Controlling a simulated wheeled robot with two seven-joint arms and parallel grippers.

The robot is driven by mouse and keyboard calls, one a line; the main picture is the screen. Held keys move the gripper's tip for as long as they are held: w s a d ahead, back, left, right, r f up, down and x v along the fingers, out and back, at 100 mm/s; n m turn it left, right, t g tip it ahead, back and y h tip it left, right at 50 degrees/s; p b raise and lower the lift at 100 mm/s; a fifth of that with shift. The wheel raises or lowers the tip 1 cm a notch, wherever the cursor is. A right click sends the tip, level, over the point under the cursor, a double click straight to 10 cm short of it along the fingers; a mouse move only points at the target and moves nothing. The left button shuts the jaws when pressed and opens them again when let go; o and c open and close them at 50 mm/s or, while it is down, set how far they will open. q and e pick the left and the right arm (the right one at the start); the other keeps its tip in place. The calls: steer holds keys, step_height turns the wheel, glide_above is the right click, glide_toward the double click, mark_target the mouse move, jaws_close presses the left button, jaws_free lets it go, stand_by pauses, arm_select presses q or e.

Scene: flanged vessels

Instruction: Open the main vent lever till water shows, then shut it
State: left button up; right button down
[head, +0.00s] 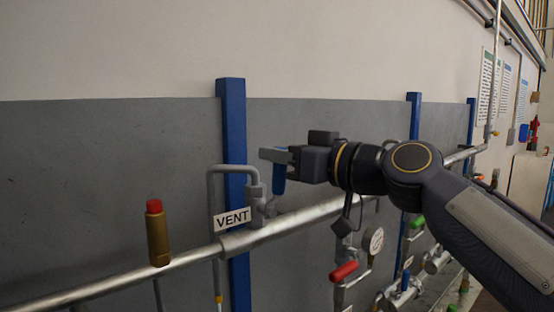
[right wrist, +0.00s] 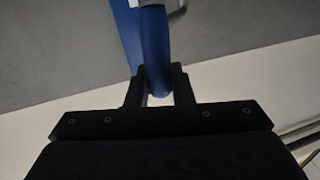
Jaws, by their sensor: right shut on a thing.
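The blue vent lever (head: 278,181) is on the small grey valve (head: 257,197) above the silver main pipe, beside the white VENT sign (head: 232,219). My right gripper (head: 275,157) reaches in from the right and is shut on the lever. In the head view the lever's visible part points roughly up and down. In the right wrist view the blue lever (right wrist: 154,45) stands between the two dark fingers (right wrist: 159,85). A thin grey vent tube (head: 211,200) bends over from the valve and runs down past the main pipe. I make out no water at it. My left gripper is out of view.
The silver main pipe (head: 130,283) runs across the front. A brass fitting with a red cap (head: 157,235) stands on it at left. Blue posts (head: 232,130) stand against the grey panel. A red handle (head: 343,271) and a gauge (head: 373,240) sit below my right arm.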

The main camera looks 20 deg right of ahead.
steer(key=w+d+f+m+t+h+b, duration=0.2)
steer(key=d+f+m+b, duration=0.7)
steer(key=m, duration=1)
steer(key=shift+w+f+t+b, duration=0.65)
steer(key=shift+f+t+b, duration=0.1)
steer(key=shift+b, duration=1.15)
steer(key=shift+f, duration=0.15)
steer(key=c, duration=1.3)
jaws_free()
